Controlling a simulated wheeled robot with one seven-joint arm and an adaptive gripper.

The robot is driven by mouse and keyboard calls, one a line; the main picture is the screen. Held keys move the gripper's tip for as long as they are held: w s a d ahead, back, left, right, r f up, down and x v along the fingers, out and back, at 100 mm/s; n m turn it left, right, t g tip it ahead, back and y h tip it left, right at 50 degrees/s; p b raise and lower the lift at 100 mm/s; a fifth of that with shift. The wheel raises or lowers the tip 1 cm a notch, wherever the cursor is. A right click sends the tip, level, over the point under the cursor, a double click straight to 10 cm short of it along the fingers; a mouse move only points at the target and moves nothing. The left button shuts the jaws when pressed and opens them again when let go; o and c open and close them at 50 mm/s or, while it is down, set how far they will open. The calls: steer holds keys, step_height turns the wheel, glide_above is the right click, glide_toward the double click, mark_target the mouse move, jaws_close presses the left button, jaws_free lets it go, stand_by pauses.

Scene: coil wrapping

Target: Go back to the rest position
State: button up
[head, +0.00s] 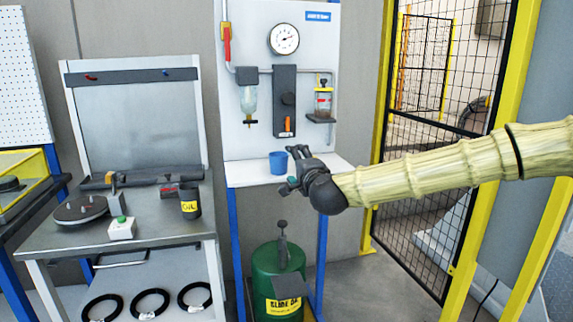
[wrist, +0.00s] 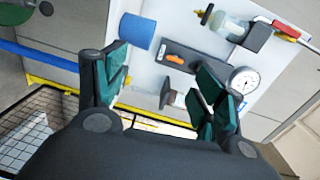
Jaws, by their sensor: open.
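My gripper (head: 293,170) is at the front of the white shelf of the oil station, on an arm that comes in from the right. In the wrist view my gripper (wrist: 165,88) is open, with its two green-padded fingers wide apart and nothing between them. A blue cup (head: 278,162) stands on the white shelf (head: 250,172), just left of and behind the fingers in the head view. In the wrist view the blue cup (wrist: 136,31) appears beyond the left finger, apart from it.
A grey workbench (head: 160,231) at left holds a turntable (head: 81,209), a green-button box (head: 122,228) and a black oil can (head: 190,201). A green drum (head: 278,278) stands under the shelf. A yellow-framed mesh fence (head: 432,130) is behind my arm.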

steer(key=s+a+f+n+g+p, duration=0.15)
steer(key=s+f, duration=0.35)
steer(key=f, duration=0.8)
steer(key=s+a+f+n+g+p, duration=0.1)
steer(key=s+f+n+g, duration=0.3)
steer(key=f, duration=0.8)
steer(key=s+d+f+n+g+p, duration=0.2)
steer(key=s+d+f+g, duration=0.1)
steer(key=s+f, duration=1.1)
steer(key=s+d+f+n+g+h+p, duration=0.1)
steer(key=s+d+f+n+g, duration=0.1)
steer(key=s+d+f, duration=0.5)
steer(key=s+d+f+n+g+h+p, duration=0.1)
steer(key=s+d+f+n+g, duration=0.1)
steer(key=s+f, duration=0.6)
steer(key=s+d+n+g+h+p, duration=0.1)
steer(key=s+d+g, duration=0.1)
steer(key=s+d, duration=0.3)
steer(key=s+d+n+g+h, duration=0.1)
steer(key=s+d, duration=0.4)
steer(key=s, duration=0.9)
steer(key=shift+s+d+r+g+h+p, duration=0.3)
steer(key=shift+g+h+p, duration=0.1)
steer(key=shift+g, duration=0.15)
